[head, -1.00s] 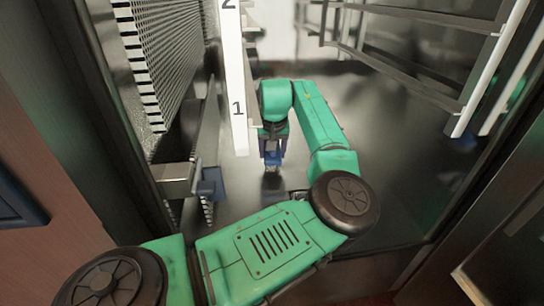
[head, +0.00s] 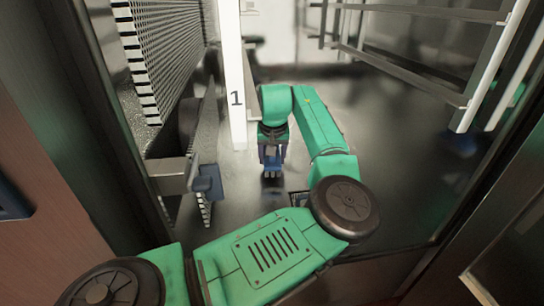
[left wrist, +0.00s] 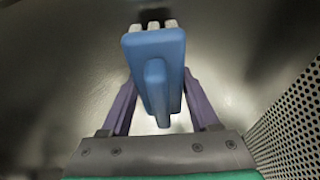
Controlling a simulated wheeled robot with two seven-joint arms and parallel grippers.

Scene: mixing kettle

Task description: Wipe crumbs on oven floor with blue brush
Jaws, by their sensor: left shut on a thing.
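The blue brush (left wrist: 155,62) is between the purple fingers of my left gripper (left wrist: 160,105) in the left wrist view, with pale bristles at its far end. My left gripper is shut on it. In the head view the left gripper (head: 272,158) points down inside the oven, with the blue brush (head: 272,172) below it, close to the dark oven floor (head: 380,190). I cannot tell whether the bristles touch the floor. I cannot make out any crumbs. My right gripper is not in view.
A white numbered strip (head: 233,80) stands just left of my left gripper. A perforated wall (head: 170,50) and a metal bracket with a blue part (head: 208,182) are at the left. Metal rack rails (head: 410,70) are at the right. The floor right of the arm looks clear.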

